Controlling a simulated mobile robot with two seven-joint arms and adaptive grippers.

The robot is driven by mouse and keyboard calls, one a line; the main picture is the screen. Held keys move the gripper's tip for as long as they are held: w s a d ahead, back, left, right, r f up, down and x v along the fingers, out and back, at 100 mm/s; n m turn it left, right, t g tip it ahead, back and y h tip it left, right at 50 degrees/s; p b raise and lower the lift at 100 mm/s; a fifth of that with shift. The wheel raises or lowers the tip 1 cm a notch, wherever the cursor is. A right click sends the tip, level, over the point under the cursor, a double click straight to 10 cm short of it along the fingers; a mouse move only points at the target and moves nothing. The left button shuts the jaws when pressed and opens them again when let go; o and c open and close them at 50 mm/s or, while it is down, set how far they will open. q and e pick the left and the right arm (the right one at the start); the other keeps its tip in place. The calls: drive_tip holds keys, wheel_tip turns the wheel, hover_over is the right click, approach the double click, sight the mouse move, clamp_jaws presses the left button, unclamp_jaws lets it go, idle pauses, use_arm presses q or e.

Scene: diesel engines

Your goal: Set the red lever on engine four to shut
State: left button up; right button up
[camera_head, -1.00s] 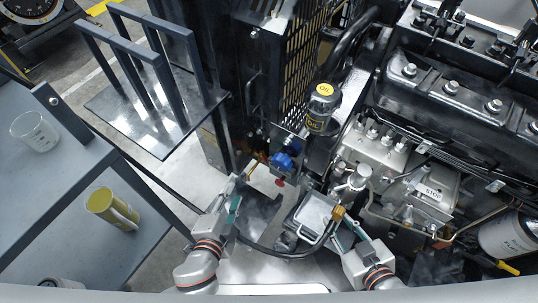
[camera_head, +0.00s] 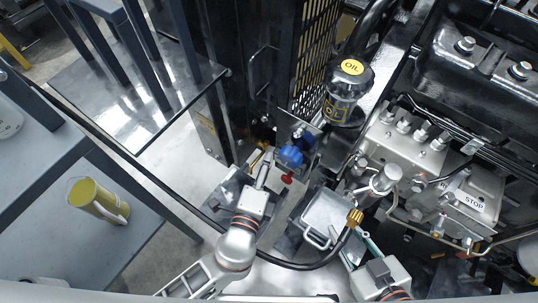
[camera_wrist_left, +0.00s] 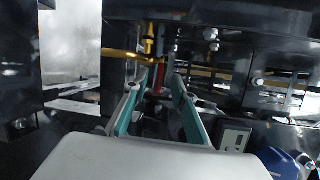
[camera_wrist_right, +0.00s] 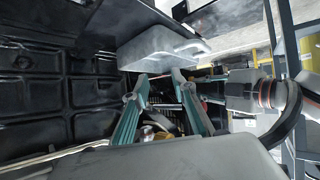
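A small red part (camera_head: 287,178), likely the red lever, sits just below a blue fitting (camera_head: 291,156) on the engine's near side. My left gripper (camera_head: 262,168) is close by on its left, reaching toward the engine. In the left wrist view its two teal fingers (camera_wrist_left: 157,90) stand apart, and a narrow red upright part (camera_wrist_left: 161,76) shows beyond and between them beside a brass pipe (camera_wrist_left: 122,54). I cannot tell whether they touch it. My right gripper (camera_head: 362,246) is near a brass fitting; in the right wrist view its fingers (camera_wrist_right: 160,78) are open and empty.
A black hose (camera_head: 300,265) loops across in front of both grippers, past a grey metal box (camera_head: 325,215). An oil filler (camera_head: 347,90) and a silver pump marked STOP (camera_head: 470,200) stand right.

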use_arm(q)
drive_tip(key=shift+w+d+f, duration=0.1)
drive_tip(key=shift+w+d, duration=0.05)
drive_tip(key=shift+w, duration=0.45)
clamp_jaws()
